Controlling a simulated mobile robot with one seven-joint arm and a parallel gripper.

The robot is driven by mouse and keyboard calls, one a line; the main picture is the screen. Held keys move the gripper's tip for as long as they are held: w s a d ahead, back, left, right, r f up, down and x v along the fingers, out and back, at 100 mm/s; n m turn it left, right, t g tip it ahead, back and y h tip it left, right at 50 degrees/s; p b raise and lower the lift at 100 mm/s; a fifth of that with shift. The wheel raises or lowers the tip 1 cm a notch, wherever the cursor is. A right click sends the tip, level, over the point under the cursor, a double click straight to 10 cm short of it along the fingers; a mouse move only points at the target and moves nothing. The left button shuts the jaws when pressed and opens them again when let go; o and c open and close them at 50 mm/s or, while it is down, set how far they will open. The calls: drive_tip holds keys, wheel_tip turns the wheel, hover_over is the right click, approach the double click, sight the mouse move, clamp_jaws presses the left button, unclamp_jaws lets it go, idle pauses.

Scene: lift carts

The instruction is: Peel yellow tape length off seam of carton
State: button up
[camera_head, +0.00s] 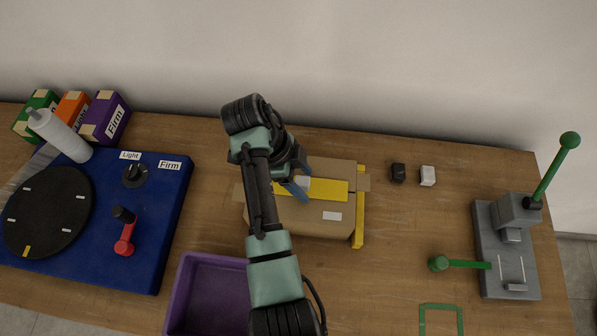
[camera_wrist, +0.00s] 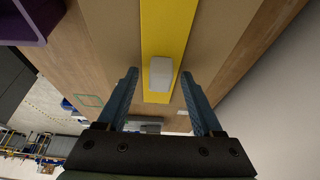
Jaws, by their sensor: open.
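A brown carton (camera_head: 300,225) sits on the table in the head view, with a yellow tape length (camera_head: 328,190) along its top seam. A pale grey tab (camera_head: 303,183) shows on the tape beside my fingers. In the wrist view the yellow tape (camera_wrist: 168,30) runs down the middle, and the grey tab (camera_wrist: 160,78) lies on it near its lower end. My gripper (camera_wrist: 160,74) is open, with one blue finger on each side of the tab and a visible gap to each. My arm hides the carton's left part in the head view.
A yellow strip (camera_head: 358,215) stands along the carton's right side. A purple bin (camera_head: 205,300) is in front at left. A blue panel (camera_head: 165,210) with a dial and red lever lies left. Black (camera_head: 398,172) and white (camera_head: 428,176) blocks and a green-levered grey fixture (camera_head: 510,265) are right.

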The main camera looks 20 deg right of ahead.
clamp_jaws()
idle(0.7)
